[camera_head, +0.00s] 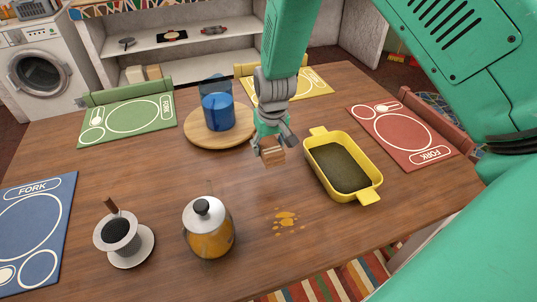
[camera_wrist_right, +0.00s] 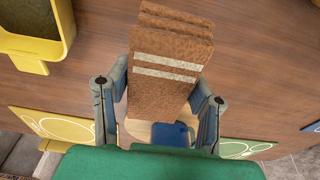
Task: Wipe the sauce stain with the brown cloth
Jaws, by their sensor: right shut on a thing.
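The brown cloth (camera_wrist_right: 172,75) is folded in layers with two pale stripes. It also shows in the head view (camera_head: 272,154). My right gripper (camera_head: 268,143) is shut on the cloth and holds it over the middle of the table, left of the yellow dish; whether it touches the wood I cannot tell. In the right wrist view the gripper's fingers (camera_wrist_right: 160,105) sit on both sides of the cloth. The orange sauce stain (camera_head: 287,218) lies on the wood nearer the front edge, below the cloth in the head view, and is uncovered. My left gripper is not in view.
A yellow baking dish (camera_head: 309,150) stands right of the cloth. A glass teapot (camera_head: 208,232) stands left of the stain, with a cup on a saucer (camera_head: 145,250) farther left. A blue tumbler (camera_head: 217,112) stands on a round wooden board (camera_head: 195,134) behind. Placemats lie around the table.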

